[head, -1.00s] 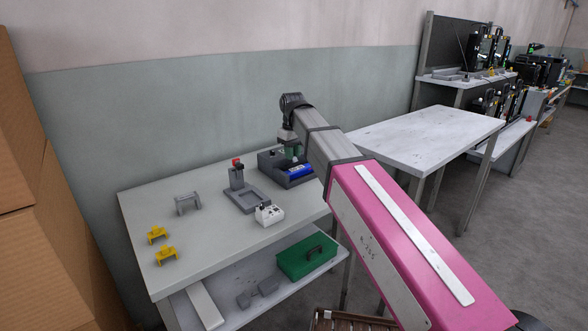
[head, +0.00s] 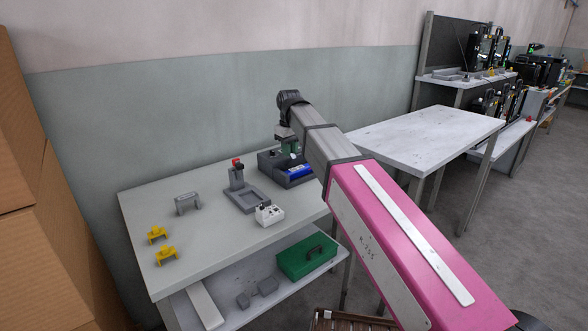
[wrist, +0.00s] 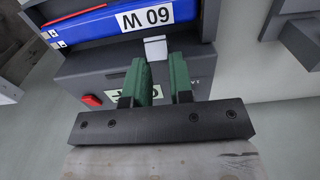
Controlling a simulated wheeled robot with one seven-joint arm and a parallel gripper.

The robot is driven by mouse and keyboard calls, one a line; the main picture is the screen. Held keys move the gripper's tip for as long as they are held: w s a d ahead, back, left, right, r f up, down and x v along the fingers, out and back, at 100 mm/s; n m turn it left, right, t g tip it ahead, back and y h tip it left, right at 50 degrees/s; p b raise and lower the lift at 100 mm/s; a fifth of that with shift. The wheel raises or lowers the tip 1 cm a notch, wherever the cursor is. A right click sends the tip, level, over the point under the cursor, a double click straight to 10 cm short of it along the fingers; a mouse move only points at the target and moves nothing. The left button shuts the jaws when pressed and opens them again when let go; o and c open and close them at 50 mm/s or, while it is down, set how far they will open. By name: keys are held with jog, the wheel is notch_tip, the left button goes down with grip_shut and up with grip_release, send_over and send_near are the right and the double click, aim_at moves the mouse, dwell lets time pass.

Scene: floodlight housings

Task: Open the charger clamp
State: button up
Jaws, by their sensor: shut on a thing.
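The charger (head: 266,160) is a dark grey box at the back right of the near table. A blue battery (head: 299,170) lies in it. In the wrist view the charger (wrist: 195,62) shows a red switch, and the battery (wrist: 80,28) carries a white label. A light grey tab (wrist: 155,47), seemingly the charger clamp's handle, stands at the charger's edge beside the battery. My gripper (wrist: 160,66), with green fingers, is shut on this tab at its fingertips. In the head view my gripper (head: 290,148) is over the charger. The rest of the clamp is hidden.
A grey stand with a red top (head: 237,175) and a white box with knobs (head: 269,214) are close by on the table. A grey bracket (head: 187,203) and two yellow brackets (head: 166,255) lie to the left. The table's front middle is clear.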

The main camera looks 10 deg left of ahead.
jog(key=shift+w+a, duration=0.15)
jog(key=shift+w+a+r, duration=0.1)
jog(key=shift+w+a, duration=0.05)
jog(key=shift+a, duration=0.05)
dwell(0.3)
jog(key=shift+w+a, duration=0.6)
jog(key=shift+a, duration=0.1)
dwell(0.8)
jog(key=o, duration=0.3)
jog(key=shift+o, duration=0.2)
